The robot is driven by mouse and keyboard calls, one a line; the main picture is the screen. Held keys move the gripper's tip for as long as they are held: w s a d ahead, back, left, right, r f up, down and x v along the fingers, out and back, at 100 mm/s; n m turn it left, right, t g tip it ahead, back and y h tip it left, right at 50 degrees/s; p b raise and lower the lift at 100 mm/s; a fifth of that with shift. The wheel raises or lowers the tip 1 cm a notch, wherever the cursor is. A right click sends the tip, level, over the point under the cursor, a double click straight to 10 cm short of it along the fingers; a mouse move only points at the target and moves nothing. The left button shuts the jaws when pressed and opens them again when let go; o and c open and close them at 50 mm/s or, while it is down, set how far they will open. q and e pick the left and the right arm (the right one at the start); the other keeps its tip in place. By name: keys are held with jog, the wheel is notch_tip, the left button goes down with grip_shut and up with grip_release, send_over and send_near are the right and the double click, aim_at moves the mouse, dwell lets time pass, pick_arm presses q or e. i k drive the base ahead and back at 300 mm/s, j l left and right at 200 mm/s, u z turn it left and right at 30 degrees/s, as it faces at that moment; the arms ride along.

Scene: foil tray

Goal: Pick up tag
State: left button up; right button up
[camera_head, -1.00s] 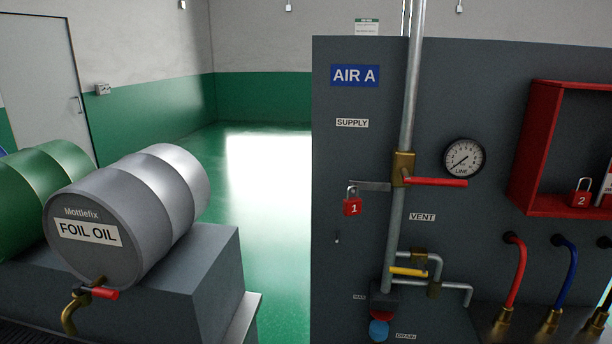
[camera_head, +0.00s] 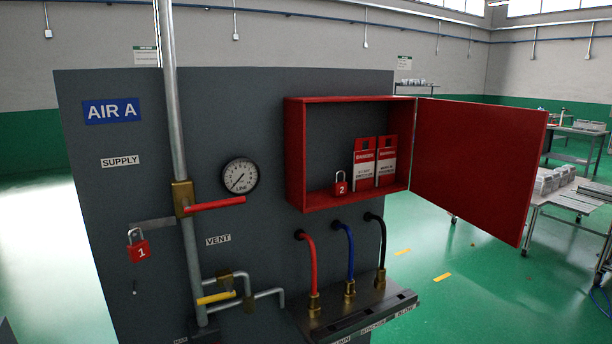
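Two red and white danger tags stand side by side in the open red cabinet on the grey panel, the left tag (camera_head: 364,164) and the right tag (camera_head: 386,161). Red padlock 2 (camera_head: 341,186) is in front of the left tag's lower left, on the cabinet floor. Neither of my grippers shows in the head view.
The red cabinet (camera_head: 296,160) has its door (camera_head: 478,165) swung open to the right. Padlock 1 (camera_head: 138,250) hangs at the supply valve (camera_head: 183,198). A gauge (camera_head: 239,175) is mid-panel. Red, blue and black hoses (camera_head: 309,262) run below the cabinet.

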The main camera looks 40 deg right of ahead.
aim_at(363, 162)
jog(key=z, duration=1.85)
